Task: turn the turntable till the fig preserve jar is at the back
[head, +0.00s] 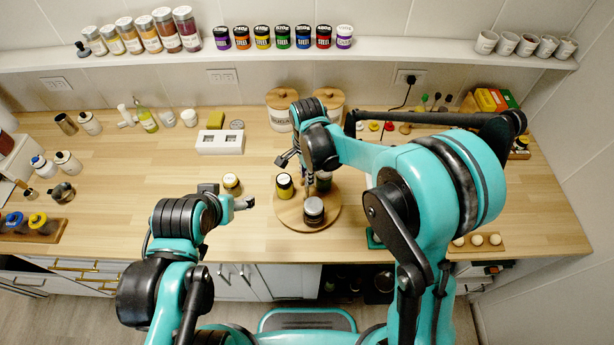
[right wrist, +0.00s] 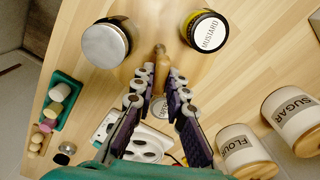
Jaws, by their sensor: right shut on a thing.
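The round wooden turntable (head: 290,216) stands near the counter's front edge. A dark jar with a grey lid (head: 314,211) is at its front; its label is unreadable, so I cannot confirm it is the fig preserve. It shows silver-lidded in the right wrist view (right wrist: 106,43). The mustard jar (head: 284,187), black-lidded and yellow, is at the left. Another jar (head: 323,181) stands behind, partly hidden. My right gripper (head: 308,190) points down over the turntable, shut on an upright wooden peg (right wrist: 161,65). My left gripper (head: 244,203) is left of the turntable, its jaw gap unclear.
A yellow-labelled jar (head: 232,183) stands off the turntable, close to my left gripper. Flour and sugar canisters (head: 282,112) stand behind. A white socket block (head: 220,142) is at the back left. A green tray (head: 375,239) is right of the turntable. The left counter middle is clear.

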